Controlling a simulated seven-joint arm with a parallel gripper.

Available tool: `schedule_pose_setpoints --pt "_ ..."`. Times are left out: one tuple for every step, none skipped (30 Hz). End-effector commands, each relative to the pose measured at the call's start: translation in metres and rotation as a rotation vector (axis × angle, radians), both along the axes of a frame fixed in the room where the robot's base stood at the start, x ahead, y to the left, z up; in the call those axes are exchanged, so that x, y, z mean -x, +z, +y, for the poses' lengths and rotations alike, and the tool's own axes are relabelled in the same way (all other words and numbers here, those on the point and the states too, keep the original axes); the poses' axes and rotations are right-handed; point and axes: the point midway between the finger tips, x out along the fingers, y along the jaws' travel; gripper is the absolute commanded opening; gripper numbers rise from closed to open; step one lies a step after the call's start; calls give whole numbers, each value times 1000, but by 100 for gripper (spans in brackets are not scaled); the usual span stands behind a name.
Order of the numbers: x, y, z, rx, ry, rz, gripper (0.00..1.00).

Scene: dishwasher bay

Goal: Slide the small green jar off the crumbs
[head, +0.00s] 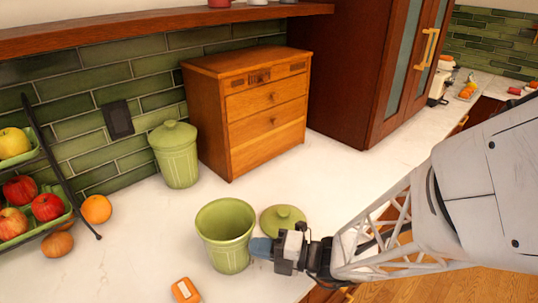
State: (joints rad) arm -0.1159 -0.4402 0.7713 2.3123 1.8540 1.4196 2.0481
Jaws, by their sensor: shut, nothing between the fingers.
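An open green jar (226,240) stands upright on the white counter, near the front. A green lid (284,218) with a knob lies on the counter to its right, behind my gripper. A second green jar (175,155) with its lid on stands farther back by the tiled wall. My gripper (260,247) is shut and empty, its bluish fingertips right beside the open jar's lower right side. I cannot tell whether they touch it. I see no crumbs; any under or behind the open jar are hidden.
A wooden drawer chest (265,115) stands at the back, beside a tall dark cabinet (385,75). A tiered fruit stand (50,190) and loose fruit (96,209) are at the left. A small orange object (186,291) lies at the front edge of view. The counter (150,235) left of the open jar is clear.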

Motion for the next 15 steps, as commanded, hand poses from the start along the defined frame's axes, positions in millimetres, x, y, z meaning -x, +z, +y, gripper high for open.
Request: schedule_pose_setpoints --pt "-4 0 2 0 1 0 0" --pt "-6 0 4 0 1 0 0" --pt "-9 0 6 0 0 -1 0" --pt "-11 0 7 0 0 0 0" --pt "-14 0 9 0 0 0 0" --pt "-17 0 11 0 1 0 0" --pt "-19 0 12 0 1 0 0" --pt "-21 0 14 0 1 0 0" --pt "-24 0 16 1 1 0 0" --pt "-26 0 17 1 1 0 0" --pt "-29 0 19 0 1 0 0" --pt "-32 0 21 0 1 -1 0" --pt "-35 0 23 -1 1 -1 0" --pt "-37 0 24 -1 1 -1 0" --pt "-40 0 27 -1 1 -1 0"
